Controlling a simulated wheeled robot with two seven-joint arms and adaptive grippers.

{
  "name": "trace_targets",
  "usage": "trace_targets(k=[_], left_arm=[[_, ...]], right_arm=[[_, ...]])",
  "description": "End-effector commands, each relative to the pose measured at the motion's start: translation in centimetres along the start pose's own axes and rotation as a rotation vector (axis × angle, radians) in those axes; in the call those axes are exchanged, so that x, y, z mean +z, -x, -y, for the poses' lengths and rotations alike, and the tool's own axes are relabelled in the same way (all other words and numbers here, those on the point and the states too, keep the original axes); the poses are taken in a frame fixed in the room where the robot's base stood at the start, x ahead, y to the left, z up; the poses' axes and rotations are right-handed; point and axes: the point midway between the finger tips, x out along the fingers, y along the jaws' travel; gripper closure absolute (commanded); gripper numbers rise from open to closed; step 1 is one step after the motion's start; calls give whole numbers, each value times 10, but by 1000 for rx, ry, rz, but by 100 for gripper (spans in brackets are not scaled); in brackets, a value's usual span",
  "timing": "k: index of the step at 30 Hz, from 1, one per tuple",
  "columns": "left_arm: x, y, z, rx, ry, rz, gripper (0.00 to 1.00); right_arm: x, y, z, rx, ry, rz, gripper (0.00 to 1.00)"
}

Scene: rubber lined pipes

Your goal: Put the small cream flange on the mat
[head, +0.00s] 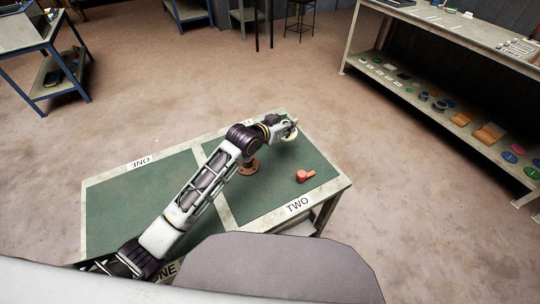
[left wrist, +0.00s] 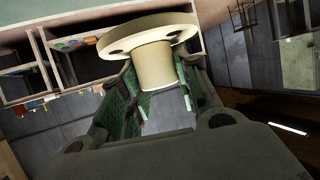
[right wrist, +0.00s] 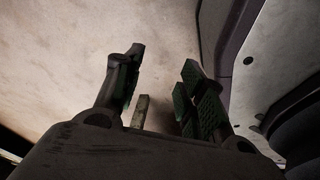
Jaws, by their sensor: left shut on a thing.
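The small cream flange (left wrist: 148,45) has a round disc with dark holes and a short tube; in the left wrist view the tube sits between my left fingers. My left gripper (left wrist: 152,95) is shut on it. In the head view, my left gripper (head: 284,127) holds the flange (head: 291,136) over the far part of the right green mat (head: 268,195), marked TWO. A left green mat (head: 120,205) is marked ONE. Whether the flange touches the mat is unclear. My right gripper (right wrist: 160,80) is open and empty above the floor; it is not seen in the head view.
A rust-brown flanged piece (head: 249,168) stands on the right mat under my left arm. An orange-red pipe piece (head: 305,176) lies near that mat's right edge. My left arm crosses and hides part of both mats. A shelf bench (head: 430,95) stands at the far right.

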Motion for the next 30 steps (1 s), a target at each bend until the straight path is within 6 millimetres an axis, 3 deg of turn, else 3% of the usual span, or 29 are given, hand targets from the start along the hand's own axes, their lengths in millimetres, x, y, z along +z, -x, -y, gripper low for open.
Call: trace_targets(k=[14,25,30], left_arm=[[3,-2,0,1,0,-1,100],[45,-19,0,1,1,-1,100],[56,-24,0,1,-1,-3,100]], right_arm=[[13,-1,7,-7,0,15,60],[-12,-1,7,-7,-2,-15,60],[-18,0,8,-8,-3,-16,60]])
